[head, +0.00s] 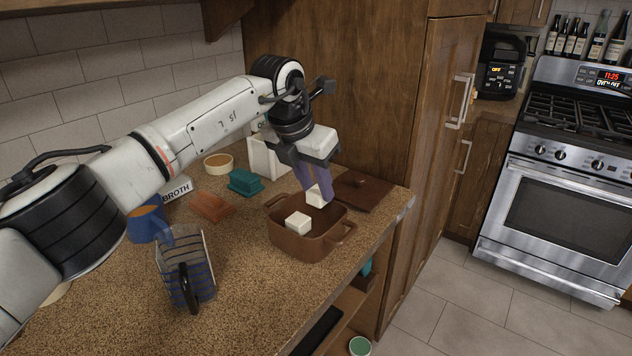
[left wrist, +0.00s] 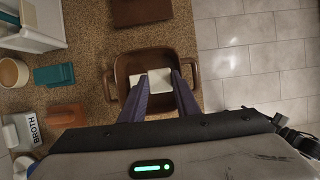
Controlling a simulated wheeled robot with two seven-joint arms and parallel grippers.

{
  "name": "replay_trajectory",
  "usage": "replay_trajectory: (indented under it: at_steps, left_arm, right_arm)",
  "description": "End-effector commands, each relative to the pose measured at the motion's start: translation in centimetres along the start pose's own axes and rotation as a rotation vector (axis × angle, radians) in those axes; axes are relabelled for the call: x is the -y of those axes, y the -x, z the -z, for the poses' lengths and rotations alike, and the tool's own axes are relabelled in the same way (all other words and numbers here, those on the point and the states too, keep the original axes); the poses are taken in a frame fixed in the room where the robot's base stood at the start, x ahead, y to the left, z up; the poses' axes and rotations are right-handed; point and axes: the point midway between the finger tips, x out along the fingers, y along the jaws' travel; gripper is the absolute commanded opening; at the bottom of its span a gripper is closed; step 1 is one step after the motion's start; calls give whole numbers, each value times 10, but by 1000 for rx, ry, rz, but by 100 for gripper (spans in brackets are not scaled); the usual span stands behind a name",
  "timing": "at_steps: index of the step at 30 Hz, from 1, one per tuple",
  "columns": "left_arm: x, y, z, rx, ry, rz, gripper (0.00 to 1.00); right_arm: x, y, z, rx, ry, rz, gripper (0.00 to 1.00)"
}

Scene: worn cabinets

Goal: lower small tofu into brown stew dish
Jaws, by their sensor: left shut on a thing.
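My left gripper (head: 317,187) reaches down over the brown stew dish (head: 292,243) with its purple fingers shut on a small white tofu cube (head: 319,196). The held cube is at about rim height, over the dish's far right part. A second white tofu block (head: 298,222) lies in the dish, nearer the front. In the left wrist view the held tofu (left wrist: 152,81) shows between the two fingertips (left wrist: 157,84), inside the outline of the dish (left wrist: 184,58). The dish has two side handles. My right gripper is in neither view.
A brown lid (head: 363,190) lies behind the dish, near the wooden cabinet. The counter edge is close on the right.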

Motion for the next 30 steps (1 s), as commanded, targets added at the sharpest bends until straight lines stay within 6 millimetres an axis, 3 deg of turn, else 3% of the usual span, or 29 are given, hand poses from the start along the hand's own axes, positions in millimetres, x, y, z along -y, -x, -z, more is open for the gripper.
replay_trajectory:
  at_steps: [30]
  left_arm:
    - [0, -48, 20, 1, 0, 0, 7]
  right_arm:
    - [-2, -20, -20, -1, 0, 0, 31]
